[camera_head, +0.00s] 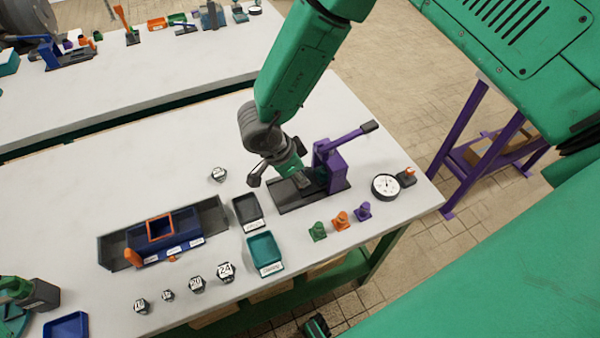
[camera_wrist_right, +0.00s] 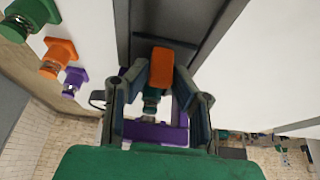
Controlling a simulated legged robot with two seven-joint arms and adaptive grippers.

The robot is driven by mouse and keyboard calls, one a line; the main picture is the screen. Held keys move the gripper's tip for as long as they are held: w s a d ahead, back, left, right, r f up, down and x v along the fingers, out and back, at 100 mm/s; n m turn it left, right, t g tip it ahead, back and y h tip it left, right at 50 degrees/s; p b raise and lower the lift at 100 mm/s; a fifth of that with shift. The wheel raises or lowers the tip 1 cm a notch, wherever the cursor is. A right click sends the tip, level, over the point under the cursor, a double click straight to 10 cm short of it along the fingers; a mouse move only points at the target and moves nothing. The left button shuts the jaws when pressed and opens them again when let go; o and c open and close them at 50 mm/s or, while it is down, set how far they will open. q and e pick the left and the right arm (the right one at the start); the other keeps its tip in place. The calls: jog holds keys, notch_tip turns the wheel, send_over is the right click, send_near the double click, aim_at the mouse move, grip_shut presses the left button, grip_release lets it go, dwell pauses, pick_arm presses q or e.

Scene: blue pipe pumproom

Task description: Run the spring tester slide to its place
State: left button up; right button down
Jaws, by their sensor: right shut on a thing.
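The spring tester appears to be the purple lever press (camera_head: 328,165) on a dark base (camera_head: 287,203) near the right end of the white bench. My right gripper (camera_head: 283,172) reaches down over the left part of that base, beside the purple body. In the right wrist view, my right gripper (camera_wrist_right: 160,95) is closed about an upright orange piece (camera_wrist_right: 162,66), with the dark base (camera_wrist_right: 170,18) beyond. I take this piece as the slide's grip; its lower end and the slide are largely hidden by the fingers. My left gripper is not in view.
A dial gauge (camera_head: 385,187) and green (camera_head: 318,231), orange (camera_head: 341,220) and purple (camera_head: 363,210) pieces stand at the front right. A black tray (camera_head: 247,225), teal tray (camera_head: 279,268) and blue rack (camera_head: 187,250) lie left. Several weights line the front edge.

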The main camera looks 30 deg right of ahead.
jog(key=a, duration=0.9)
jog(key=shift+w+r, duration=0.1)
jog(key=shift+w, duration=0.25)
jog(key=c, duration=1.4)
grip_release()
jog(key=v, duration=1.2)
